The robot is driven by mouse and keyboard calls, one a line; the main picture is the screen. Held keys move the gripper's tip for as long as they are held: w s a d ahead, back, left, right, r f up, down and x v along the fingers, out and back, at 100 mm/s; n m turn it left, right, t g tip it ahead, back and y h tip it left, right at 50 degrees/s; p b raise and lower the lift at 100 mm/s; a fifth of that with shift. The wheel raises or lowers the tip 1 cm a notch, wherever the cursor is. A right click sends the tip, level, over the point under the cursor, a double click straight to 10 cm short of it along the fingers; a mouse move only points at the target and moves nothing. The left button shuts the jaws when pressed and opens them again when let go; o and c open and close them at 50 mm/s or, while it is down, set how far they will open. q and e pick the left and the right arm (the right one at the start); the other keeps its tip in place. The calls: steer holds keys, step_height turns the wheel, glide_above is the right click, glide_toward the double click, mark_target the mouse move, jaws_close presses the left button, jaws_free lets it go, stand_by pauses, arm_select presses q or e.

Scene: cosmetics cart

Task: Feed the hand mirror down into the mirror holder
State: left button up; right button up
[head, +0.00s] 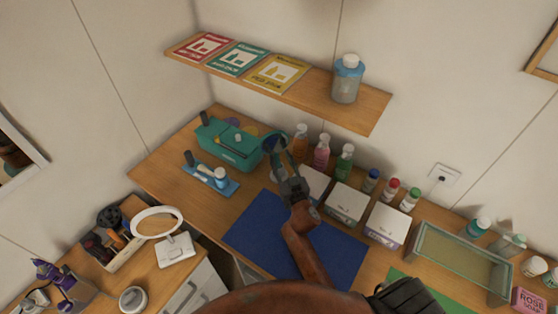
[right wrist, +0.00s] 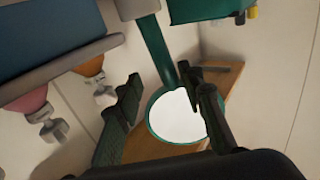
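The hand mirror (head: 272,143) has a round teal-rimmed head and a teal handle. In the right wrist view, which is upside down, its pale face (right wrist: 178,115) shows and its handle runs to a grey-white block (right wrist: 140,8), likely the mirror holder, at the picture's top edge. Its lower end seems to meet this block; how deep it sits I cannot tell. My right gripper (head: 287,172) is close by. In the wrist view its fingers (right wrist: 160,85) stand apart on either side of the handle, with a gap showing on the left. My left gripper is not in view.
A teal box (head: 230,145) stands left of the mirror; several bottles (head: 322,152) and white boxes (head: 346,203) stand right of it. A shelf (head: 330,95) overhangs the back. The blue mat (head: 262,228) is bare beside my arm. A round stand mirror (head: 176,248) is lower left.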

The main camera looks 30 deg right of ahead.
steer(key=s+a, duration=0.1)
steer(key=s, duration=0.6)
steer(key=shift+s+f, duration=0.15)
steer(key=shift+s, duration=0.05)
steer(key=shift+a, duration=0.1)
